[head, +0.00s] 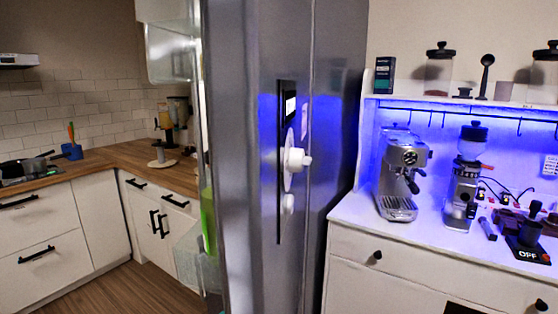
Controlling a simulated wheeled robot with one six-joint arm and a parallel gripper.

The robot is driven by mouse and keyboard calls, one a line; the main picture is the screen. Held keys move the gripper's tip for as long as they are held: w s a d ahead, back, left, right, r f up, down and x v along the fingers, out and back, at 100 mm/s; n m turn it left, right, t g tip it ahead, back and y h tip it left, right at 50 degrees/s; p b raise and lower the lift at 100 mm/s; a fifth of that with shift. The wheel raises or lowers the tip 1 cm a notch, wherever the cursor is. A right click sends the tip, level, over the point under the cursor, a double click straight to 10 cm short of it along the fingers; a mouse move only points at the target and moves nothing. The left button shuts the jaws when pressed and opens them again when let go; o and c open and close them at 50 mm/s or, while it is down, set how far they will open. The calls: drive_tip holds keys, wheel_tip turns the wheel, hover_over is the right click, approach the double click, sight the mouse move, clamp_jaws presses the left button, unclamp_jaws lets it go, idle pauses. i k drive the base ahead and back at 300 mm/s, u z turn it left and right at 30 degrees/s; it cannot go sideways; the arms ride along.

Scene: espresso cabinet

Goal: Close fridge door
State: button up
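The fridge door (245,120) is a tall grey metallic panel in the middle of the head view. It stands open, its edge towards me. Its inner side faces left, with a clear door bin (170,55) near the top and a green item (208,220) lower down. A dark vertical recess (279,200) marks its outer face, with a white round fitting (290,165) beside it. A vertical seam separates this panel from another grey panel (338,110) to its right. I cannot make out my gripper. The fridge interior is hidden.
At right, a white cabinet (400,265) carries an espresso machine (402,175), a grinder (466,175) and small tools close to the fridge. At left, a wooden counter (115,155) tops white drawers. Free floor (130,290) shows at lower left.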

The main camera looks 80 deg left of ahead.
sight(256, 54)
drive_tip(key=u, duration=0.15)
drive_tip(key=i, duration=1.7)
drive_tip(key=u, duration=3.4)
drive_tip(key=i, duration=0.5)
drive_tip(key=z, duration=0.05)
drive_tip(key=k, duration=0.5)
drive_tip(key=z, duration=0.1)
